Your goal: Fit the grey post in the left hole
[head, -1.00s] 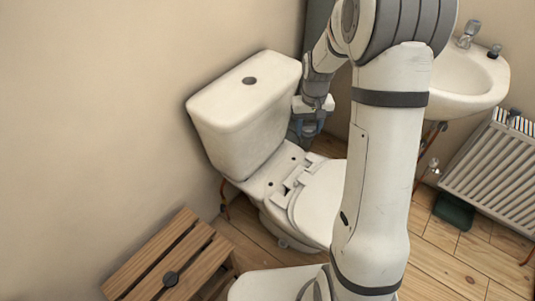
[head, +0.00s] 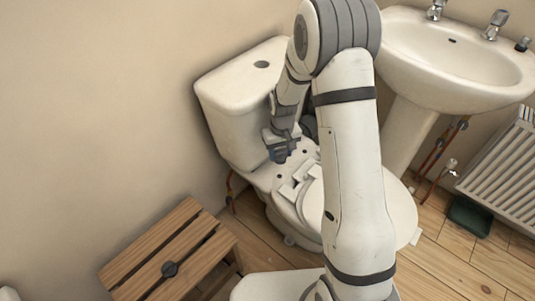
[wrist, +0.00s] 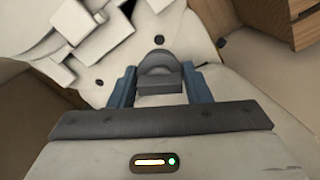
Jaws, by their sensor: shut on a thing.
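The grey post (wrist: 160,68) is held between the blue fingers of my gripper (wrist: 160,85), which is shut on it. In the head view my gripper (head: 283,152) is over the rear ledge of the toilet pan (head: 262,179), in front of the cistern. The other hole (head: 306,151) lies right of my gripper, and left of the post in the wrist view (wrist: 98,83). The post's lower end is hidden.
The white seat hinge (head: 298,182) stands on the pan just in front of the holes. The cistern (head: 235,105) rises behind. A basin (head: 455,70) and radiator (head: 500,165) are at right.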

